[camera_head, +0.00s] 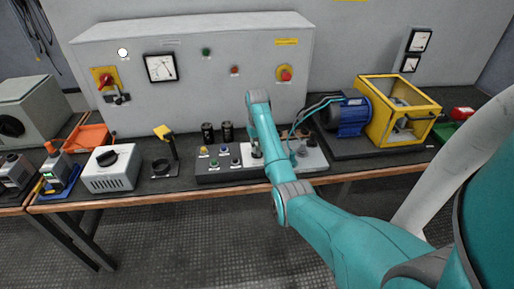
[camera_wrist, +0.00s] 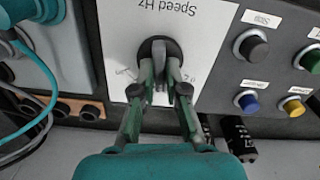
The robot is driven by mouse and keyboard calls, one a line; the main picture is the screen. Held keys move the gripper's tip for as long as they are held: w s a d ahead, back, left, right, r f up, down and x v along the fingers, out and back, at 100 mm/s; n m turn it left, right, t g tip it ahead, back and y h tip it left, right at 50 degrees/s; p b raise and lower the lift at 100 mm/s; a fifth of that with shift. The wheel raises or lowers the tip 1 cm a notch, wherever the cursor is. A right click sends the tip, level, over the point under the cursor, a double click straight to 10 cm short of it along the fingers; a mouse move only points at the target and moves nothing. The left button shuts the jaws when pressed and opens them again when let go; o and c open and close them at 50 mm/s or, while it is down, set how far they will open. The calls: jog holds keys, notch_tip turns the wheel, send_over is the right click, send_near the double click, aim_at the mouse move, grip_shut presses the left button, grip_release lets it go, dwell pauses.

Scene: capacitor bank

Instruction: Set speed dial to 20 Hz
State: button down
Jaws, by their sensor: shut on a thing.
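The speed dial (camera_wrist: 158,46) is a dark round knob on a white plate marked "Speed Hz" (camera_wrist: 122,28), upside down in the wrist view. My gripper (camera_wrist: 160,70) has its two fingers closed on either side of the knob's grip ridge. The fingers and knob hide much of the scale, and the marks that show are too small to read, so I cannot tell the setting. In the head view my arm comes down over the control panel (camera_head: 208,178) and mostly hides the dial.
Beside the dial are a black button (camera_wrist: 253,48), a green button (camera_wrist: 311,61), a blue button (camera_wrist: 248,103) and a yellow button (camera_wrist: 294,108). A blue motor (camera_head: 349,117) with a yellow guard frame (camera_head: 433,112) stands to the right. Cables run near my arm.

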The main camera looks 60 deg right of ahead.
dwell(0.3)
jog(key=c, duration=1.2)
grip_release()
